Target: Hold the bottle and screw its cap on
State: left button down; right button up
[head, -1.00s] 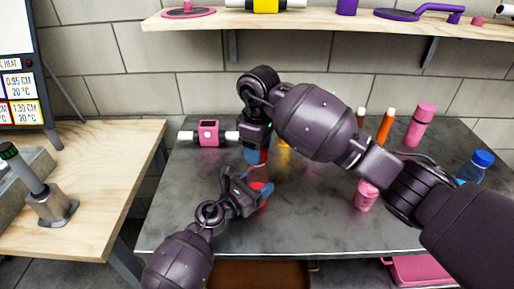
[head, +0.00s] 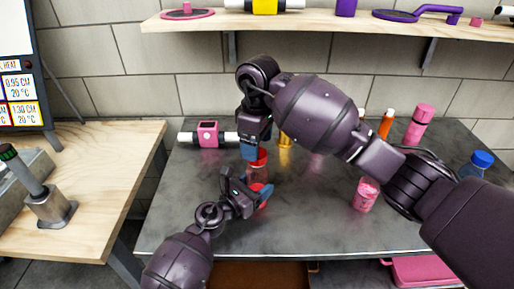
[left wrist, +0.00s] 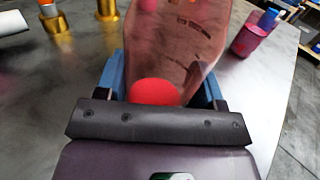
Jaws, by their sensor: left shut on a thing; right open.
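The bottle (head: 258,174) is translucent reddish and stands about upright over the dark table. My left gripper (head: 256,186) is shut on its lower part, with blue fingers on either side; red also shows there. In the left wrist view the clear pinkish bottle (left wrist: 172,45) rises between the blue fingers, with a round red patch near the palm. A red cap (head: 259,157) shows at the top of the bottle; how tightly it sits cannot be seen. My right gripper (head: 250,151) points down, open, right at the cap and partly in front of it.
A pink device with white ends (head: 208,134) lies at the back left. A gold piece (head: 285,139) stands behind my right gripper. A pink cup (head: 366,194), an orange bottle (head: 386,124), a pink bottle (head: 419,124) and a blue-capped bottle (head: 477,164) stand to the right.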

notch_tip(320, 180, up, 2)
jog(key=shift+r, duration=0.1)
jog(key=shift+c, duration=0.4)
